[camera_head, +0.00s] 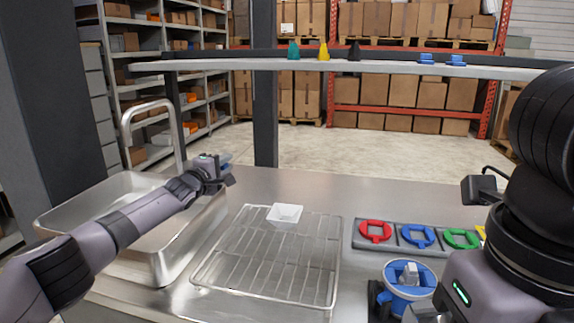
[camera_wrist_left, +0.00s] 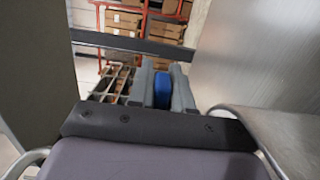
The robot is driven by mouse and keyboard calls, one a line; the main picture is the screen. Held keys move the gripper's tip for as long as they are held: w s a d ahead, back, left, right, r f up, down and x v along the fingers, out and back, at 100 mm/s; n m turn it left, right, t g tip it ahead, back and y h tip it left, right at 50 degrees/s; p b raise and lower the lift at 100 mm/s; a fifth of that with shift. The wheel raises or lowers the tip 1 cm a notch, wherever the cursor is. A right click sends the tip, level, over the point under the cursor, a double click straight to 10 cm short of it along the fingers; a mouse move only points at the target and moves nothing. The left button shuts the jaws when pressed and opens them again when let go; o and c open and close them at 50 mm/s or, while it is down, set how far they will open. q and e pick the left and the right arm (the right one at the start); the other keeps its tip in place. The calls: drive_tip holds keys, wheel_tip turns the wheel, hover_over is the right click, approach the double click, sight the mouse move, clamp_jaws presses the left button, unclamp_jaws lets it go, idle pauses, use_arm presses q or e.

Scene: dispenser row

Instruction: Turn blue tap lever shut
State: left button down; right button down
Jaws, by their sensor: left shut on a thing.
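My left gripper (camera_head: 224,166) reaches over the far right side of the steel sink, beside the base of the curved tap. It is shut on the blue tap lever (camera_head: 226,158), of which only a small part shows past the fingers. In the left wrist view, the blue lever (camera_wrist_left: 161,90) sits between the two grey fingers. The lever's pivot and full angle are hidden. The steel tap spout (camera_head: 150,110) arches over the sink. My right arm stands at the right edge; whether its gripper is open or shut is unclear.
The steel sink (camera_head: 60,222) is at left. Red (camera_head: 375,231), blue (camera_head: 416,237) and green (camera_head: 460,239) rings sit at right, above a round blue fixture (camera_head: 402,303). A shelf (camera_head: 350,66) crosses behind.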

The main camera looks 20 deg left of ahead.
idle(0.4)
use_arm(q)
drive_tip(key=c, duration=1.1)
unclamp_jaws()
drive_tip(key=shift+f, duration=0.1)
